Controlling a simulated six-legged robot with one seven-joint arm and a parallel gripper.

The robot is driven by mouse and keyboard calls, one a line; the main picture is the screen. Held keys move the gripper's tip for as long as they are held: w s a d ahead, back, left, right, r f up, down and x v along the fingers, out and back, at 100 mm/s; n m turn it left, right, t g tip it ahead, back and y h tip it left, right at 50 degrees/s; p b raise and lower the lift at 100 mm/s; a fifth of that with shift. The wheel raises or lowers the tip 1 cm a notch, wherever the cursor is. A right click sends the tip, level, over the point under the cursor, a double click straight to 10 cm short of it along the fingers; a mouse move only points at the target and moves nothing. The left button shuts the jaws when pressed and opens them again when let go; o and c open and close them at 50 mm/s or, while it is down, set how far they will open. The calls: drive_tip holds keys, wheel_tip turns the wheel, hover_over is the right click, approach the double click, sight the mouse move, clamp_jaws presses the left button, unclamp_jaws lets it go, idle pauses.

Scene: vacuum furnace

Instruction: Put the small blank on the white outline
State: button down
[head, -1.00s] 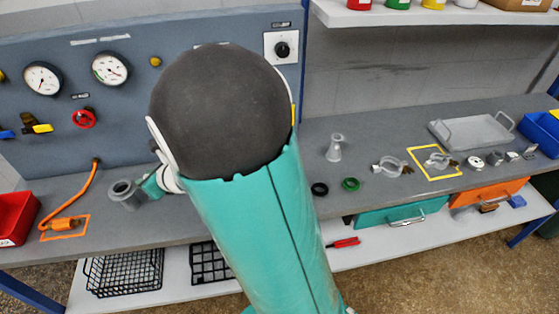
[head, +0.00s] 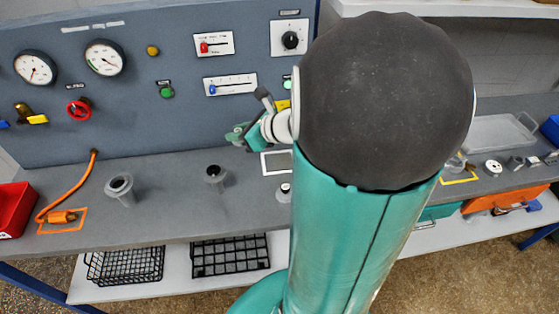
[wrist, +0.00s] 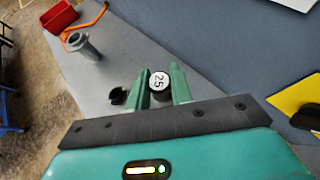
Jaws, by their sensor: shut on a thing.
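The small blank (wrist: 159,79), a short dark piece with a white top marked "25", is between the two teal fingers of my gripper (wrist: 161,88) in the wrist view. My gripper is shut on it. In the head view my gripper (head: 240,135) is in front of the panel, left of the white outline (head: 264,165), and appears above the bench. The blank cannot be made out there. The white outline lies on the bench top, its right side hidden by my arm. The part of it that shows is empty.
A grey flanged fitting (head: 120,188) and a smaller black-topped fitting (head: 214,175) stand on the bench to the left. Another small fitting (head: 284,190) stands just in front of the outline, partly behind my arm. The control panel (head: 150,125) rises behind.

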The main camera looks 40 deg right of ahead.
drive_tip(key=s+d, duration=0.2)
drive_tip(key=s, duration=0.6)
drive_tip(key=s+d, duration=0.3)
drive_tip(key=s, duration=0.6)
hover_over(279, 162)
drive_tip(key=f, duration=0.8)
drive_tip(key=shift+s+a+f, duration=0.2)
drive_tip(key=shift+s+f, duration=0.05)
drive_tip(key=shift+s, duration=0.05)
drive_tip(key=shift+w+d+f, duration=0.1)
drive_tip(key=shift+w+f, duration=0.15)
drive_tip(key=shift+f, duration=0.2)
drive_tip(key=shift+w+f, duration=0.1)
drive_tip(key=shift+f, duration=1.45)
drive_tip(key=shift+f, duration=0.2)
drive_tip(key=c, duration=1.2)
unclamp_jaws()
drive_tip(key=shift+c, duration=0.2)
drive_tip(key=shift+r, duration=0.1)
